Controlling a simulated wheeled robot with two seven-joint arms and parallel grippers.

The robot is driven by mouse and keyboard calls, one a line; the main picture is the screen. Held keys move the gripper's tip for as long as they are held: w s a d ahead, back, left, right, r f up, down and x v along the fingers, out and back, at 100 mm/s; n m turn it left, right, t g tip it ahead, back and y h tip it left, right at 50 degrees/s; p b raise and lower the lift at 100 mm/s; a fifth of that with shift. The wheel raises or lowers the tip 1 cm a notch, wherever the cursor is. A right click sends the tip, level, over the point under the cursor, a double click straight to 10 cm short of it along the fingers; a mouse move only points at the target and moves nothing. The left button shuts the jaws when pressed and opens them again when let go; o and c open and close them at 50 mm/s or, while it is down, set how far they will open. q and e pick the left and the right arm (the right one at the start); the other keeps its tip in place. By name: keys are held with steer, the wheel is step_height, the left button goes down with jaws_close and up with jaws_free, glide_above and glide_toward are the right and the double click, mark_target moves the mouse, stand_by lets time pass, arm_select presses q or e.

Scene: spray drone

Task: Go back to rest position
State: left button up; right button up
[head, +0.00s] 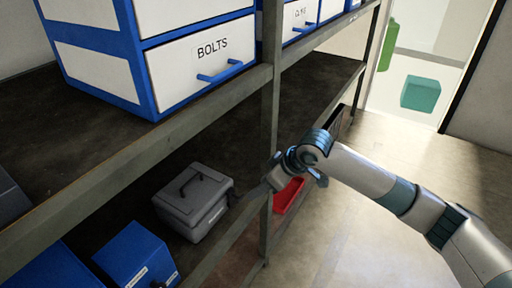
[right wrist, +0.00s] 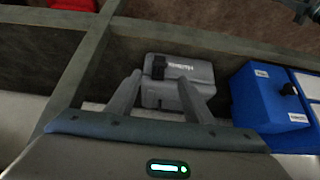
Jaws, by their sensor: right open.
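My right arm (head: 380,182) reaches in from the right to the front of the shelving in the head view. Its gripper (head: 240,196) is at the edge of the lower shelf, beside a grey toolbox (head: 192,202) with a dark handle. In the right wrist view the gripper (right wrist: 159,79) is open, its two fingers spread apart. The toolbox (right wrist: 186,74) lies ahead between and beyond the fingertips. Nothing is seen held; whether the fingers touch the toolbox is hard to tell. My left gripper is not in view.
A metal shelf post (head: 268,130) stands close to my right gripper. Blue boxes (head: 137,256) sit left of the toolbox, a red bin (head: 288,195) beyond the post. A blue-and-white BOLTS drawer unit (head: 200,66) stands on the upper shelf. Floor (head: 345,250) right of the shelving is open.

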step_height(320, 180, down, 14)
steer(key=w+m+t+p, duration=0.1)
steer(key=m+t, duration=0.1)
steer(key=m, duration=0.2)
steer(key=s+d+f+m+t, duration=0.1)
steer(key=s+d+f, duration=0.15)
steer(key=f, duration=0.45)
steer(key=s+d+f+m, duration=0.15)
steer(key=s+f, duration=0.25)
steer(key=f, duration=0.4)
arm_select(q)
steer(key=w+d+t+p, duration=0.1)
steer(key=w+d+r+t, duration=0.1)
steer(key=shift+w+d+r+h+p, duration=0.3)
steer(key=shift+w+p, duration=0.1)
arm_select(e)
steer(key=s+d+f+h, duration=0.1)
steer(key=s+d+f, duration=0.2)
steer(key=s+f, duration=0.4)
steer(key=s+d+f+m+g+h, duration=0.1)
steer(key=s+f, duration=0.6)
steer(key=s, duration=0.7)
steer(key=s+d+f+m+h, duration=0.1)
steer(key=s+d+f, duration=0.4)
steer(key=s, duration=0.5)
step_height(320, 180, down, 2)
steer(key=shift+s+d+g+h, duration=0.25)
steer(key=shift+s+g+h, duration=0.05)
steer(key=shift+h, duration=0.4)
